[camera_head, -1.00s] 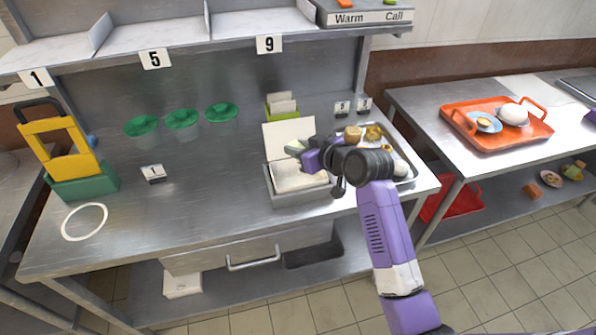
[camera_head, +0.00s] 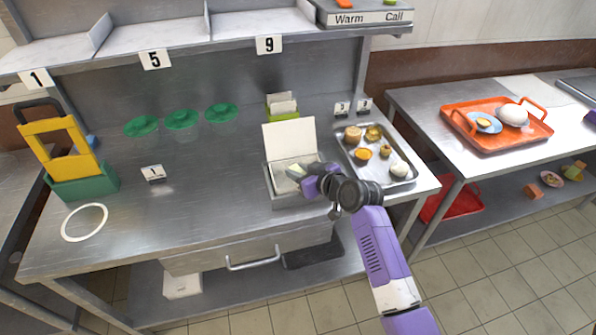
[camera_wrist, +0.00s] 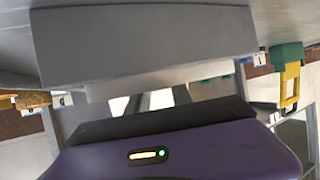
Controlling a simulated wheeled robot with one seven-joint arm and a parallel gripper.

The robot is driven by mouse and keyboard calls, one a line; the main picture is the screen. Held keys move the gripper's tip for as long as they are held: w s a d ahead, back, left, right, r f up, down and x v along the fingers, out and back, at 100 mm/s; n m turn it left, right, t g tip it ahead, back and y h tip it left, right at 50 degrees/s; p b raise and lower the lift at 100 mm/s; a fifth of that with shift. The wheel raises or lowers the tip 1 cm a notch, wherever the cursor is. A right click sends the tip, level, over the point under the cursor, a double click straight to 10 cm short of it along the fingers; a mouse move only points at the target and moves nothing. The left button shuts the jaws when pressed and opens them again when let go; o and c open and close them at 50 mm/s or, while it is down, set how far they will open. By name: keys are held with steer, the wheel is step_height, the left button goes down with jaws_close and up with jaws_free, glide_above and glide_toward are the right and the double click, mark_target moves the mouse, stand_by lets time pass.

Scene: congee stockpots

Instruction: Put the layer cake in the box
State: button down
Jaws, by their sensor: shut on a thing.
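The box (camera_head: 295,200) is grey, with its white lid (camera_head: 289,139) standing open at the back. It sits on the steel table at the centre right. My gripper (camera_head: 296,173) reaches in from the right, with its fingertips over the box's opening. It is shut on a small pale yellowish piece (camera_head: 294,169), apparently the layer cake, mostly hidden by the fingers. I cannot tell whether the piece touches the box floor. In the wrist view, a grey block-like surface and my purple gripper housing fill most of the picture, and the cake cannot be made out.
A metal tray (camera_head: 407,180) with several small foods stands just right of the box. A green holder with white cards (camera_head: 282,106) is behind it. The table's middle left is mostly clear.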

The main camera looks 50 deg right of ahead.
steer(key=shift+f+b, duration=0.35)
steer(key=shift+f, duration=0.05)
steer(key=shift+f, duration=0.25)
steer(key=c, duration=1.3)
jaws_free()
steer(key=shift+s, duration=0.1)
steer(key=shift+o, duration=0.8)
steer(key=shift+a+f, duration=0.15)
